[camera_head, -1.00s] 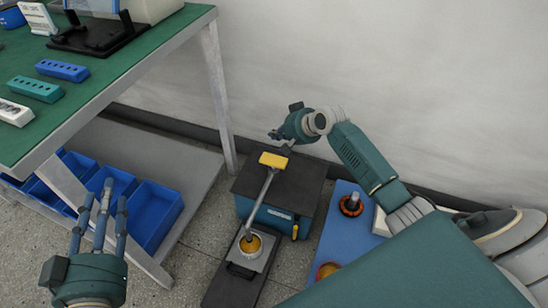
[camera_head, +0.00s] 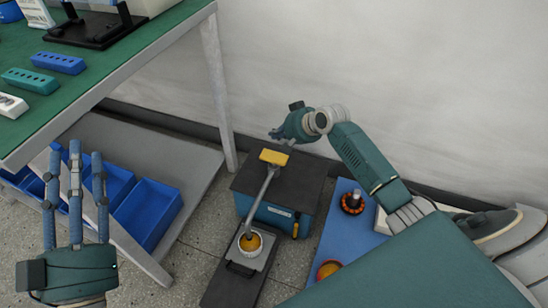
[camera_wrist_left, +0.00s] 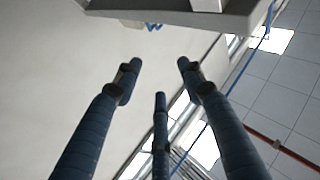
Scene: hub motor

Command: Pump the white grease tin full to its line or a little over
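The white grease tin (camera_head: 251,245) stands on a grey plate below the pump in the head view, with amber grease inside. Its fill line is too small to make out. The pump is a blue box (camera_head: 276,217) with a dark top, a yellow handle (camera_head: 273,157) and a grey bar (camera_head: 261,199) reaching down to the tin. My right gripper (camera_head: 281,136) is just behind the yellow handle, seemingly apart from it; its fingers are too small to read. My left gripper (camera_head: 73,152) is open and empty at the left, its fingers spread, also in the left wrist view (camera_wrist_left: 157,72).
A green-topped bench (camera_head: 120,62) stands at the upper left, with blue bins (camera_head: 148,212) on a lower shelf. A blue mat (camera_head: 335,228) right of the pump holds a dark-and-orange ring part (camera_head: 352,202) and an orange round item (camera_head: 328,269). The wall is close behind.

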